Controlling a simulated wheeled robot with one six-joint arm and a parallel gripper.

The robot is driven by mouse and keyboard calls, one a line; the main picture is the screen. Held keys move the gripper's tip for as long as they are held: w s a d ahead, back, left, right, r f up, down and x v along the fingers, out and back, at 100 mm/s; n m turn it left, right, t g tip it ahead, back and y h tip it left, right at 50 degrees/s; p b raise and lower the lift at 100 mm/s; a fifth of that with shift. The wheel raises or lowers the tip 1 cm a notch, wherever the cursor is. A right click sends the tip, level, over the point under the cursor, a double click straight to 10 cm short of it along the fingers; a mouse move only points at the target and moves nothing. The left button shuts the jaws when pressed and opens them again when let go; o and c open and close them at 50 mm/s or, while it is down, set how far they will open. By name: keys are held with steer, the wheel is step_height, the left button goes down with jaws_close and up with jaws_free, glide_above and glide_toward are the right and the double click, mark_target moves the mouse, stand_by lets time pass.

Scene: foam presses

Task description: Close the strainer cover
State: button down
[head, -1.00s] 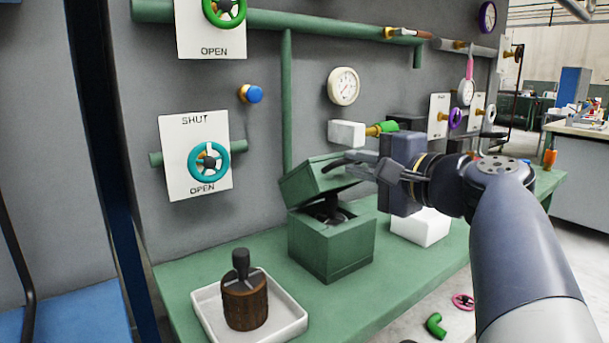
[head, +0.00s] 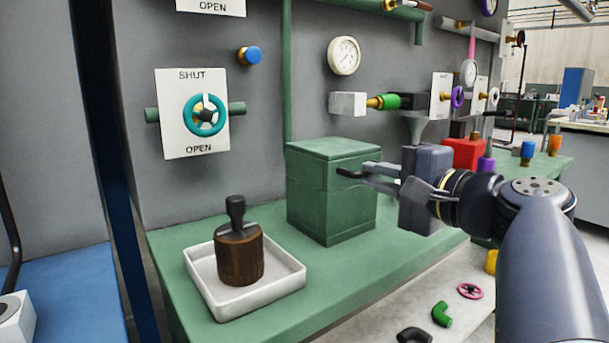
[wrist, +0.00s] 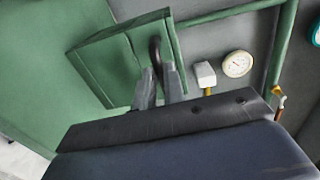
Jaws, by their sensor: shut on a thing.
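The strainer is a green box (head: 325,203) on the green bench, with its green cover (head: 332,148) lying flat on top, level with the rim. No gap shows between cover and box. My gripper (head: 355,174) is at the box's right side, shut on the cover's dark curved handle (wrist: 155,50). In the wrist view the fingertips (wrist: 160,82) close around the lower end of that handle, beside the green cover. The inside of the box is hidden.
A white tray (head: 290,283) with a brown cylinder (head: 239,258) stands left of the box. A red block (head: 465,153) and small coloured parts are behind my arm. Pipes and a gauge (head: 344,55) are on the wall.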

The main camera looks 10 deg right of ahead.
steer(key=shift+f+g, duration=0.4)
steer(key=shift+f, duration=0.9)
steer(key=c, duration=1.5)
jaws_free()
steer(key=shift+s+r, duration=0.1)
